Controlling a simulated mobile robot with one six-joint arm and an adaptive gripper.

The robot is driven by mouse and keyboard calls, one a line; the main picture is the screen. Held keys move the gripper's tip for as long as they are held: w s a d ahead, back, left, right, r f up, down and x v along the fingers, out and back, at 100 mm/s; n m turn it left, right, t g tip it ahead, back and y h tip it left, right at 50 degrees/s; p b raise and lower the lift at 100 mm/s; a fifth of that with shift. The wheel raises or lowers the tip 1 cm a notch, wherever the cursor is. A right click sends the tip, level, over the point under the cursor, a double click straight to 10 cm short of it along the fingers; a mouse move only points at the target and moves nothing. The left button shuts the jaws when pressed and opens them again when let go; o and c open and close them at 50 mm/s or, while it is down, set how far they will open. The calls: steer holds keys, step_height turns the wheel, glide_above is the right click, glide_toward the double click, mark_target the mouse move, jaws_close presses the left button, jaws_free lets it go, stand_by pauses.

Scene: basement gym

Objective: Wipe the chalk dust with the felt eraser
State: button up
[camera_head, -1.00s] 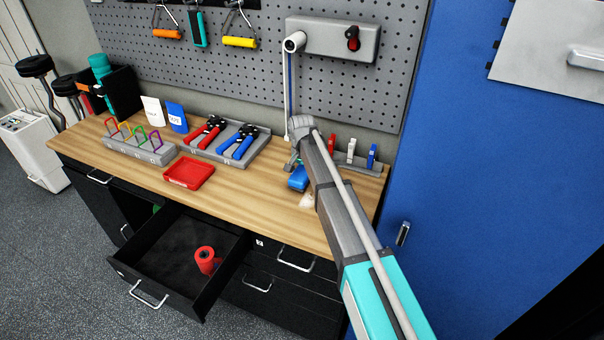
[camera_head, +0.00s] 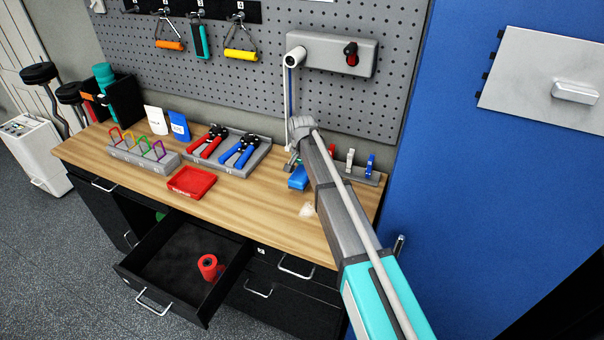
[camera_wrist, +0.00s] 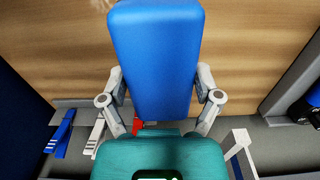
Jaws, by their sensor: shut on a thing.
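The blue felt eraser (camera_head: 298,178) is held in my gripper (camera_head: 292,164) over the right part of the wooden bench. In the wrist view the eraser (camera_wrist: 155,60) fills the middle, gripped between the two grey fingers (camera_wrist: 160,88). I cannot tell whether its underside touches the bench. The pale chalk dust (camera_head: 307,210) is a small patch on the bench, just in front of the eraser and left of my arm.
A rack with red, white and blue clips (camera_head: 350,160) stands close behind my arm. A red tray (camera_head: 191,182) and a holder with hand grips (camera_head: 232,158) lie to the left. An open drawer (camera_head: 185,255) holds a red roll. The bench's middle front is clear.

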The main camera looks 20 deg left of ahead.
steer(key=shift+r+p, duration=1.55)
steer(key=shift+f, duration=0.1)
